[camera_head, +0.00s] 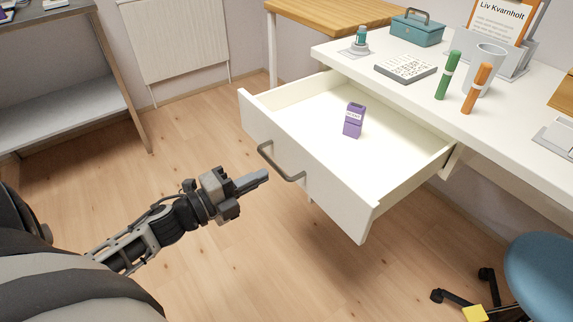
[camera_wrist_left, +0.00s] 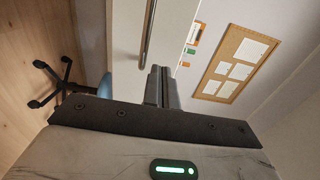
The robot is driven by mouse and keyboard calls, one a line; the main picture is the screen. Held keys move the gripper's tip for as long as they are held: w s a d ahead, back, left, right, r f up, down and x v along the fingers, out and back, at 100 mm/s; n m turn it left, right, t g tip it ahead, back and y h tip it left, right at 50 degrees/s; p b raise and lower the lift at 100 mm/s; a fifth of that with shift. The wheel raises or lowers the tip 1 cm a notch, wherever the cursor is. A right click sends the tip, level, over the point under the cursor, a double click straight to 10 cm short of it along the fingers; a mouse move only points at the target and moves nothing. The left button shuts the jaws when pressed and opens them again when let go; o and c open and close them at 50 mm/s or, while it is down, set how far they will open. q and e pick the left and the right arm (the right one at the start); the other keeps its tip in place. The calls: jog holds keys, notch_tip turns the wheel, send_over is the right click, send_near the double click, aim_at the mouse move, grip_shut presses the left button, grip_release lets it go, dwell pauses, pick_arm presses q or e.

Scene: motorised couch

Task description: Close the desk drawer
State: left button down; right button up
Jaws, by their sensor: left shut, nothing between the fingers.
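The white desk drawer (camera_head: 310,167) stands pulled far out from under the white desk (camera_head: 470,128) in the head view. A purple box (camera_head: 354,120) stands inside it. A grey bar handle (camera_head: 279,163) is on its front; the handle also shows in the left wrist view (camera_wrist_left: 148,35). My left gripper (camera_head: 262,177) is shut and empty, just in front of the drawer front, with its fingertips left of and slightly below the handle in the picture. In the left wrist view the shut fingers (camera_wrist_left: 162,80) point toward the drawer front. I cannot tell whether they touch it. My right gripper is not in view.
A blue chair (camera_head: 540,272) stands at the lower right. A shelf (camera_head: 65,103) is at left; the floor between is clear.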

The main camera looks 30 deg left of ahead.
aim_at(298, 158)
pick_arm(q)
jog(key=x, duration=0.7)
jog(key=shift+w+d, duration=0.1)
jog(key=shift+w, duration=0.25)
jog(key=shift+w, duration=0.1)
